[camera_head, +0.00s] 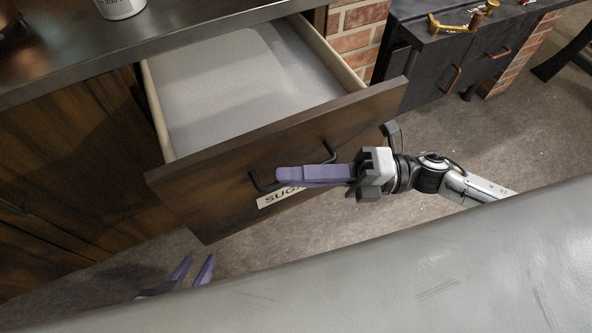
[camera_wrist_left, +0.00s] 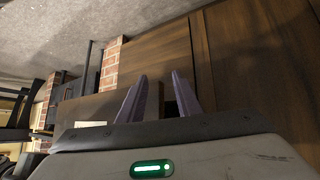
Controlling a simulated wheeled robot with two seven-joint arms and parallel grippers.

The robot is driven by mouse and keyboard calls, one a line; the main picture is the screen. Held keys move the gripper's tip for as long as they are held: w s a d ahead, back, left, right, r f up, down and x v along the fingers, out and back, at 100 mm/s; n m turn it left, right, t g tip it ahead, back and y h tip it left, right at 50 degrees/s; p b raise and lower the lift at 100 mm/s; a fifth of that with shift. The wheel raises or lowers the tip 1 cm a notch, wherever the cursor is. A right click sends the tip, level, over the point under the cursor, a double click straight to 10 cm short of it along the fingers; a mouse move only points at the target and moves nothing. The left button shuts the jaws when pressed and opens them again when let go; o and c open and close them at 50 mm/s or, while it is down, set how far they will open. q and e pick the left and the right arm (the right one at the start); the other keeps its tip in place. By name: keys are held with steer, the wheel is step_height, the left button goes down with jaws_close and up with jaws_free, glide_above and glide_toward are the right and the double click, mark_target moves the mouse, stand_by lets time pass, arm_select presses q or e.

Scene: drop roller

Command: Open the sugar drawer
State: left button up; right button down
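The sugar drawer (camera_head: 195,193) is pulled well out from the counter in the head view, and its grey inside is empty. Its dark wooden front carries a black bar handle (camera_head: 330,153) and a partly covered "SUG…" label (camera_head: 268,201). My right gripper (camera_head: 282,175) lies across the middle of the handle with purple fingers close together; whether they grip the bar is hidden. My left gripper (camera_head: 194,272) is low in front of the cabinet, apart from the drawer, with its fingers spread and empty. These fingers also show apart in the left wrist view (camera_wrist_left: 158,98).
A brick pillar (camera_head: 358,35) and a dark cabinet (camera_head: 475,60) stand at the right. A grey surface (camera_head: 420,270) fills the near side. Floor shows between.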

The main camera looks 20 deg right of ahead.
steer(key=c, duration=2)
jaws_free()
steer(key=shift+o, duration=0.8)
steer(key=v, duration=1)
steer(key=shift+d, duration=0.2)
